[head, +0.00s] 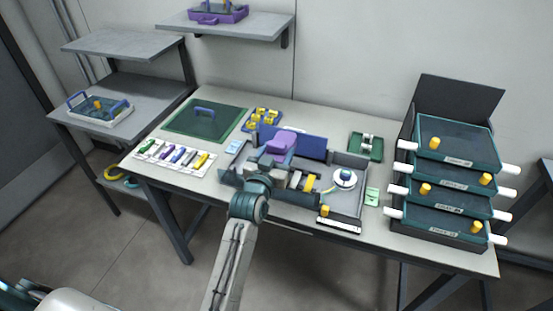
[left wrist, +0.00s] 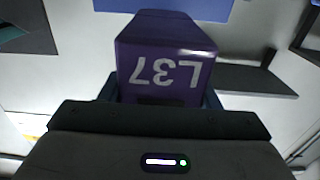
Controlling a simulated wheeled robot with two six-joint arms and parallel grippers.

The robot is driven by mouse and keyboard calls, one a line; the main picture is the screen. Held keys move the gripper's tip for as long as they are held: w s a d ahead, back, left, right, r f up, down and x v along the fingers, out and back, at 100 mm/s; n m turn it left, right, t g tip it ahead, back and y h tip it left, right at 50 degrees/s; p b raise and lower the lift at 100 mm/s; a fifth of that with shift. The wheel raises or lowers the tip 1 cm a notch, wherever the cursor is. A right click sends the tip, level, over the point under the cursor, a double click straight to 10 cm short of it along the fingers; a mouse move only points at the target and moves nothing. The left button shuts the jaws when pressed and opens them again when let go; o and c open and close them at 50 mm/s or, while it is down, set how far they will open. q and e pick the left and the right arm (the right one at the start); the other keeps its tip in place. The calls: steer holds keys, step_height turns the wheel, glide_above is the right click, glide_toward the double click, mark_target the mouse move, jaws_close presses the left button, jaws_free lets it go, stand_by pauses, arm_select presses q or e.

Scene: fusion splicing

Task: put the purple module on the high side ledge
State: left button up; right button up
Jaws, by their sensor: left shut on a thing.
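The purple module (head: 282,142) is in my left gripper (head: 271,160), above the work area in the middle of the table. In the left wrist view the module (left wrist: 165,45) carries the marking L37, shown upside down, and sits between the jaws (left wrist: 160,97). The jaws are shut on it and hide its near end. A high grey ledge (head: 118,45) at the left side, above a lower shelf, is bare. My right gripper is not in view.
A wall shelf (head: 245,30) holds a purple tray (head: 218,16). The lower left shelf (head: 150,83) bears a tray with blue handles (head: 98,108). Stacked green trays (head: 455,140) stand at the table's right. A green mat (head: 190,124) and several small coloured pieces lie at left.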

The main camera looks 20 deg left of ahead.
arm_select(q)
steer(key=shift+s+f, duration=0.1)
steer(key=shift+f, duration=1.6)
steer(key=o, duration=1.1)
